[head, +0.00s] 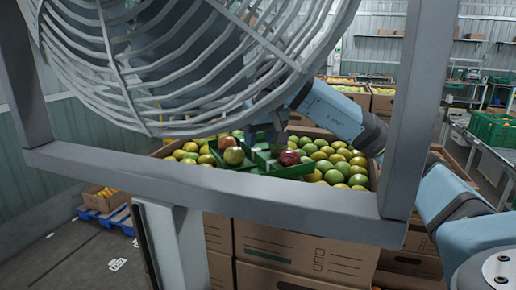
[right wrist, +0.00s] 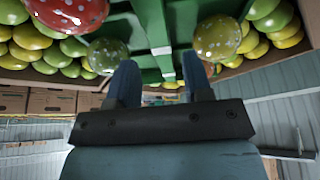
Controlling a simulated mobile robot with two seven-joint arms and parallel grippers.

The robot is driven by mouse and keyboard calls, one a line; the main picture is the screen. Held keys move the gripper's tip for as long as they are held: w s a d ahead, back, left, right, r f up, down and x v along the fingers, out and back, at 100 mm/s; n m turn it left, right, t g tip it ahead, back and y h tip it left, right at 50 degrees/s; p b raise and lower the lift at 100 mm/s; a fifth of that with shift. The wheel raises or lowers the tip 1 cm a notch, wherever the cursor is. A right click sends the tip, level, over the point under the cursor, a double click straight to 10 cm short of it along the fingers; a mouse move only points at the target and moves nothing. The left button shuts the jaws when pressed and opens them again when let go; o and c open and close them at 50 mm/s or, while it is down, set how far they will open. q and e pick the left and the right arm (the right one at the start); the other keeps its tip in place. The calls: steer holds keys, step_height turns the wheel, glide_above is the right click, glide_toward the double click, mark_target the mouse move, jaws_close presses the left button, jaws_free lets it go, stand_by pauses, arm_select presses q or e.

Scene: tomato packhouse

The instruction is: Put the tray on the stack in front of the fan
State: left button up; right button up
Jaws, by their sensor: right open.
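The green tray (head: 282,169) lies on the fruit in the top box of the stack (head: 280,244), seen behind the fan frame. It holds a few red and greenish round fruits. My right gripper (head: 275,135) is over the tray's middle, partly hidden by the fan (head: 190,60). In the right wrist view the fingers of my right gripper (right wrist: 160,78) are apart, with a green bar of the tray (right wrist: 160,40) between or just beyond them; I cannot tell whether they touch it. My left gripper is not in view.
The fan's grey frame (head: 200,188) and wire cage stand close in front of the stack. Yellow and green fruit (head: 340,160) fills the top box around the tray. Green crates (head: 490,128) stand on a table at the right. A blue pallet (head: 105,217) lies at the left.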

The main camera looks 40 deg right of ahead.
steer(key=v, duration=0.8)
steer(key=shift+r+p, duration=0.2)
steer(key=shift+p, duration=0.15)
